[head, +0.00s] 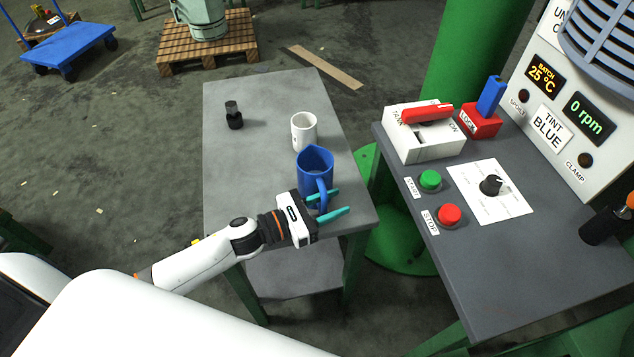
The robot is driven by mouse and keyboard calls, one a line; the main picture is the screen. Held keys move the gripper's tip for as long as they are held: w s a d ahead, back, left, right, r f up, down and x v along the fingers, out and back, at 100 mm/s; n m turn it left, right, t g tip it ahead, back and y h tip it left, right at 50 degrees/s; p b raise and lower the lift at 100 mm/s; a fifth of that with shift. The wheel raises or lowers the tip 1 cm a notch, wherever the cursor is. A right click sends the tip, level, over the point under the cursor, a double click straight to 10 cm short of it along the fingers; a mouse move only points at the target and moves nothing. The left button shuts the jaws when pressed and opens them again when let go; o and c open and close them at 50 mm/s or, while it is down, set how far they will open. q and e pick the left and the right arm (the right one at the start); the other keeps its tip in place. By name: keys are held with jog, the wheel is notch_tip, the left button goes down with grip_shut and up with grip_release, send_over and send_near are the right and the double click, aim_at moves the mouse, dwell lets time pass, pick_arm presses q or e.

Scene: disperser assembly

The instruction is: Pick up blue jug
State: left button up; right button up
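The blue jug (313,163) stands upright on the grey side table (241,182), near its front right part. Its handle faces toward me. My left gripper (337,205) is at the jug's near side, with its two teal fingers spread apart around the region of the handle. I cannot tell whether the fingers touch the handle. My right gripper is not in view.
A white mug (303,132) stands just behind the jug. A small black object (233,115) stands at the table's back left. A control desk (530,249) with green and red buttons is to the right.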

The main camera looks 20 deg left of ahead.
pick_arm(q)
jog(key=shift+c, duration=0.5)
grip_shut()
jog(key=shift+r, duration=0.15)
